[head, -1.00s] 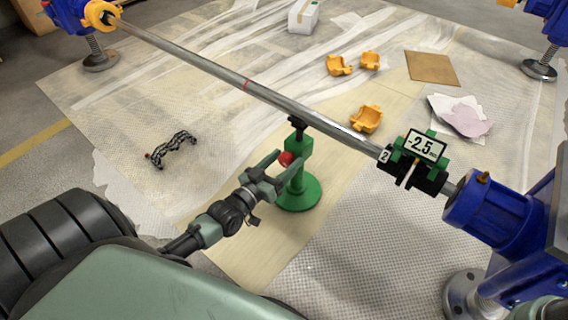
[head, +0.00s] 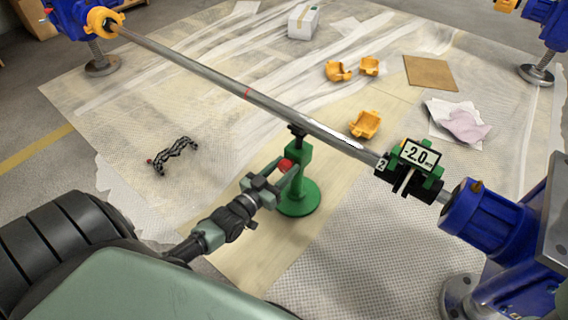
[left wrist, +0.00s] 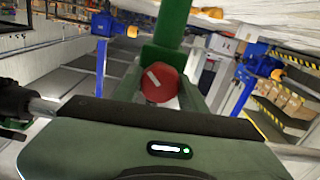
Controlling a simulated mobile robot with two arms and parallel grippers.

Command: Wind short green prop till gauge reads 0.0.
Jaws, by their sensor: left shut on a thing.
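The short green prop (head: 298,190) stands upright on its round base on the plywood strip, its dark top under the long steel shaft (head: 220,83). Its red knob (head: 285,165) faces my left gripper (head: 278,174), which is shut on it. In the left wrist view the red knob (left wrist: 158,82), with a white line slanting across it, sits just beyond the gripper body. The gauge (head: 415,155) on the shaft near its right end reads -2.0. A tag marked 2 is beside it. My right gripper is not in view.
Blue stands (head: 500,230) carry the shaft at both ends. Orange shells (head: 365,124), a brown board (head: 430,72), papers and a white box (head: 303,20) lie on the sheeted floor. A black chain-like piece (head: 173,154) lies left of the prop.

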